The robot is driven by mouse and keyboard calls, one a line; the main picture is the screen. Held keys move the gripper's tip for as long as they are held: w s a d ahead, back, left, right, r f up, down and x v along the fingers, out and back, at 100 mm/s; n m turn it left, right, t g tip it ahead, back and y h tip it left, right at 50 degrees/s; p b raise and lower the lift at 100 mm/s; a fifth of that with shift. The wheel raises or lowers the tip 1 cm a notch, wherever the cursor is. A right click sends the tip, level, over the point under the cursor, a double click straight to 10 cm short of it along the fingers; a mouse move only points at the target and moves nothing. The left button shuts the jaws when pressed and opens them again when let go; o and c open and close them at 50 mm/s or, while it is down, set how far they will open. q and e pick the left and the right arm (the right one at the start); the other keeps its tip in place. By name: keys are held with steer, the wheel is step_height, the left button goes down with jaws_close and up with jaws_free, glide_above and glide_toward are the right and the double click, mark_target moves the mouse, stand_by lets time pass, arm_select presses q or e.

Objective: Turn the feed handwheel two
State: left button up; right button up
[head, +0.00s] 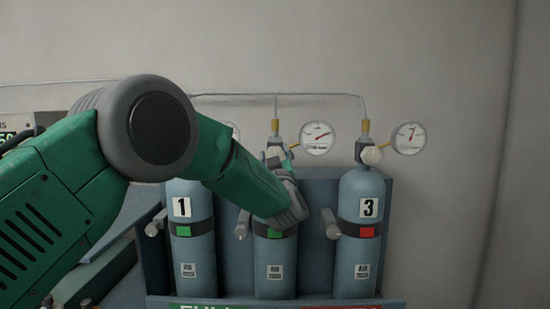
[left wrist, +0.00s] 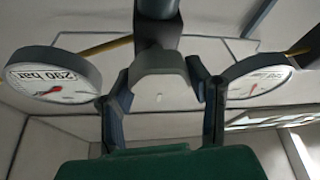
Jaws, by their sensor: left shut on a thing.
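Three blue-grey air cylinders stand in a rack. The middle one (head: 275,266) has a green tag, and my left forearm hides its number plate. The feed handwheel (head: 274,152) on top of it is pale and partly covered by my gripper. My left gripper (head: 284,158) comes from the front and is shut on this handwheel. In the left wrist view, the two dark fingers (left wrist: 163,90) stand on either side of the grey faceted handwheel (left wrist: 160,75). My right gripper is not in view.
Cylinder 1 (head: 190,252) has a green tag, cylinder 3 (head: 360,265) a red one. Round gauges (head: 318,138) (head: 409,138) stick out beside the valves. A thin pipe (head: 320,95) runs above. Grey side knobs (head: 242,224) sit between cylinders. The wall at right is clear.

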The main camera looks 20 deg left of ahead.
arm_select(q)
steer(key=shift+r+n+y, duration=0.25)
steer(key=shift+n+y, duration=0.35)
steer(key=shift+n, duration=0.2)
steer(key=n, duration=0.1)
steer(key=n+g+y+b, duration=0.1)
steer(key=n, duration=0.1)
steer(key=shift+a+n+g, duration=0.15)
steer(key=shift+n+g, duration=0.15)
steer(key=n+g, duration=0.1)
steer(key=n, duration=0.1)
steer(key=n+g+y+b, duration=0.1)
steer(key=n, duration=0.1)
steer(key=shift+f+n, duration=0.1)
steer(key=shift+n, duration=0.3)
steer(key=n+g, duration=0.1)
steer(key=n, duration=0.3)
steer(key=shift+f+n+g, duration=0.15)
steer(key=shift+n+g, duration=0.15)
steer(key=shift+g, duration=0.1)
steer(key=shift+f+n+g+h+b, duration=0.15)
steer(key=shift+n+g+h+b, duration=0.35)
steer(key=shift+n, duration=1)
steer(key=shift+f, duration=0.1)
steer(key=o, duration=1.2)
